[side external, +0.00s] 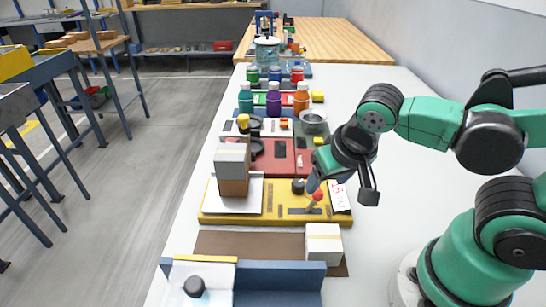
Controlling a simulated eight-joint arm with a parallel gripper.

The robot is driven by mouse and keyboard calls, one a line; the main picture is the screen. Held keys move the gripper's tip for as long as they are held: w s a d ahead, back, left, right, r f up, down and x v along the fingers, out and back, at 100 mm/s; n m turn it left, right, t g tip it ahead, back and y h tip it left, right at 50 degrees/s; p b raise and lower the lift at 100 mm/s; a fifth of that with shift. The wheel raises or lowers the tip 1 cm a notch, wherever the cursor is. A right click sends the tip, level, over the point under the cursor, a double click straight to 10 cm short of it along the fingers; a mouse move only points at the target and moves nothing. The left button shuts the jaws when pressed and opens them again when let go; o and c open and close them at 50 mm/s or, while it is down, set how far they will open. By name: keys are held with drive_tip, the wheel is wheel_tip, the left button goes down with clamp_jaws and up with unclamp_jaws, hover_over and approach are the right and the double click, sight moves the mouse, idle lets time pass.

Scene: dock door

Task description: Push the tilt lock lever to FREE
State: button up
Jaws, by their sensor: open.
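The lever (315,198), with a red round knob, stands on the right part of a yellow panel (280,218) and leans a little. It looks like the tilt lock lever, but its FREE marking is too small to read. My gripper (342,188) is open, just above and to the right of the red knob. One dark finger hangs to the right of the lever; the other is partly hidden by the gripper body near the knob. I cannot tell whether it touches the lever. A black knob (298,186) sits left of the lever.
A white plate (250,196) with a stacked brown and white box (233,170) stands left on the panel. A white card (340,197) with red marks is beside the lever. A small white box (323,243) lies in front. Red panels and bottles stand behind.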

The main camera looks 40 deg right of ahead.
sight(319, 193)
drive_tip(key=shift+x, duration=2.25)
clamp_jaws()
